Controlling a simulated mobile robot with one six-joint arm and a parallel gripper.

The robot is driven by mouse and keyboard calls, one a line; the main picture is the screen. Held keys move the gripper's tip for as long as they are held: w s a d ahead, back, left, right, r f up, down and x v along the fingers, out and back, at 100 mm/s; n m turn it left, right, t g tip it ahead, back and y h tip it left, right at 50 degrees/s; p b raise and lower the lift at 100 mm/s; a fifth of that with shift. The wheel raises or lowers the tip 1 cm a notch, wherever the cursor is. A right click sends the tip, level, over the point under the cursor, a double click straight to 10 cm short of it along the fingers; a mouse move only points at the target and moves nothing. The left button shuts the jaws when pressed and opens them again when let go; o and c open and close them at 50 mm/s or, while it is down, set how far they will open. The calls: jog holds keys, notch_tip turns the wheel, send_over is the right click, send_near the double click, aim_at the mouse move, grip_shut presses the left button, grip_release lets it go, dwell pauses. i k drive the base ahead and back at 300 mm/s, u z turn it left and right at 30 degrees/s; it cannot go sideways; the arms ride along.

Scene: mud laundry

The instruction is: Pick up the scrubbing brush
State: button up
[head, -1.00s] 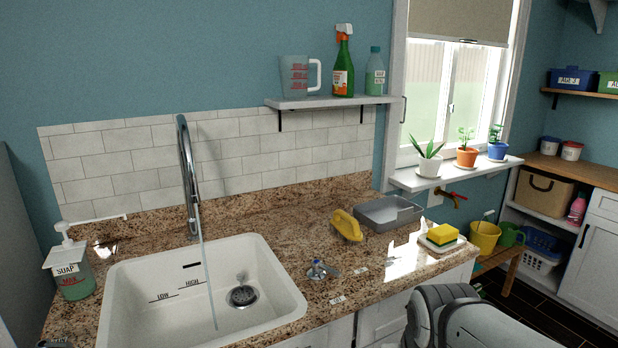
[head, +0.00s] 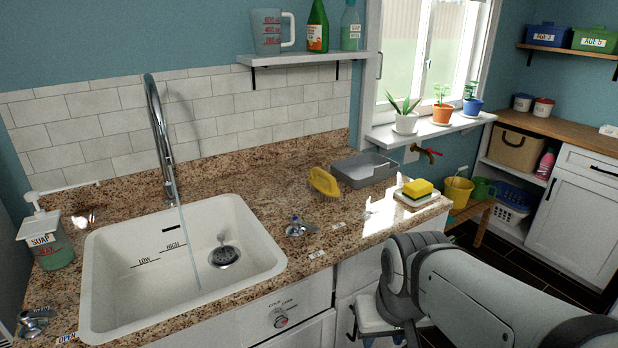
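The scrubbing brush (head: 324,181) appears to be the yellow, handle-shaped thing lying on the brown granite counter (head: 262,205), right of the sink. It sits just left of a grey tray (head: 364,169), and I cannot tell whether they touch. Its bristles are not visible from here. My arm shows at the lower right, in front of the counter and well apart from the brush.
A white sink (head: 110,262) with a running tap (head: 160,140) is at left. A yellow sponge (head: 418,187) lies on a white dish near the counter's right end. A small blue-topped tap handle (head: 297,226) stands in front of the brush. A shelf (head: 300,59) hangs above.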

aim_at(328, 187)
jog(key=z, duration=2.4)
jog(key=i, duration=1.35)
jog(key=u, duration=3.35)
jog(key=i, duration=0.85)
jog(key=z, duration=0.15)
